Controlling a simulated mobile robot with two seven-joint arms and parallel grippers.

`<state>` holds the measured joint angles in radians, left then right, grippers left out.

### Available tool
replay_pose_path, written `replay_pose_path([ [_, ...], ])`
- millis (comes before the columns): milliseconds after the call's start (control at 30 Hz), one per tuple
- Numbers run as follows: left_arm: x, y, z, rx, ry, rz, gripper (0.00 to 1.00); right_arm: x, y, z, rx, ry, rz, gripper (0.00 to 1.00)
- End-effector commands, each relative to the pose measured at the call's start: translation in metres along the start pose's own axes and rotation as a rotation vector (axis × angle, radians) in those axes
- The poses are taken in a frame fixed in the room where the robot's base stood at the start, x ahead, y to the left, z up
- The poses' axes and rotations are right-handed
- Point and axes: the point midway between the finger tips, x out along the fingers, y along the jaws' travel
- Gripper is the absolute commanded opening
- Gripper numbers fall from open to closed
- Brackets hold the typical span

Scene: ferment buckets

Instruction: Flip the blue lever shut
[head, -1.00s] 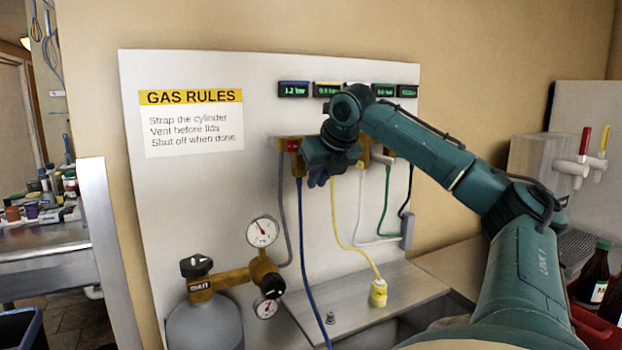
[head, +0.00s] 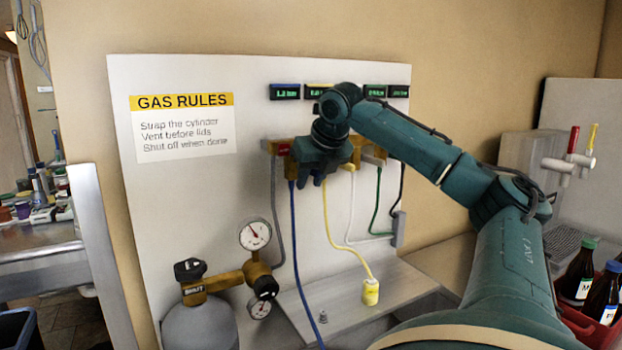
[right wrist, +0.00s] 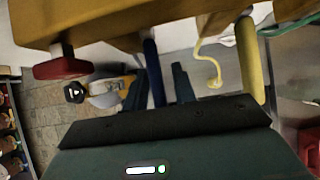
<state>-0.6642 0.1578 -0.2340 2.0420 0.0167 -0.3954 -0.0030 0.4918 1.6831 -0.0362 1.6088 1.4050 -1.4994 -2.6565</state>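The blue lever (right wrist: 152,72) hangs from the brass manifold (right wrist: 110,18) in the right wrist view. It lies between the two fingers of my right gripper (right wrist: 158,88), with a gap on at least one side; contact is not clear. In the head view my right gripper (head: 311,180) is at the left part of the manifold (head: 273,147), fingers pointing down and apart, and it hides the blue lever there. The blue hose (head: 298,240) runs down below it. My left gripper is not in view.
The red lever (right wrist: 62,66) is left of the fingers and the yellow lever (right wrist: 248,62) right of them. A gas cylinder (head: 200,325) with gauges stands below left. Bottles (head: 578,275) stand far right.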

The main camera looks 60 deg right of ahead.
Motion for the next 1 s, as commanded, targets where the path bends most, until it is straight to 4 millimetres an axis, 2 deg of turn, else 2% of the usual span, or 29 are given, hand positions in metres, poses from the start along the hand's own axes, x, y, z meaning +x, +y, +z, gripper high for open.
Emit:
replay_pose_path([
  [267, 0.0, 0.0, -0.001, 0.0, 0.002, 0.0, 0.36, 0.001, 0.001, -0.001, -0.002, 0.004, 0.001, 0.33],
  [433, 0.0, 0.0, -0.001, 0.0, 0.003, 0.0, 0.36, -0.01, 0.0, -0.001, -0.002, 0.002, -0.001, 0.33],
  [567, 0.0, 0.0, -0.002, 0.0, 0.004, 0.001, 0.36, -0.035, 0.0, 0.0, -0.002, -0.001, -0.001, 0.33],
  [800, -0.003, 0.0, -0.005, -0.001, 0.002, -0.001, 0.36, -0.09, 0.0, 0.001, -0.001, 0.001, -0.002, 0.33],
  [1000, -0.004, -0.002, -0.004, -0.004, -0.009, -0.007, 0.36, -0.12, 0.0, 0.0, -0.001, 0.002, -0.001, 0.33],
])
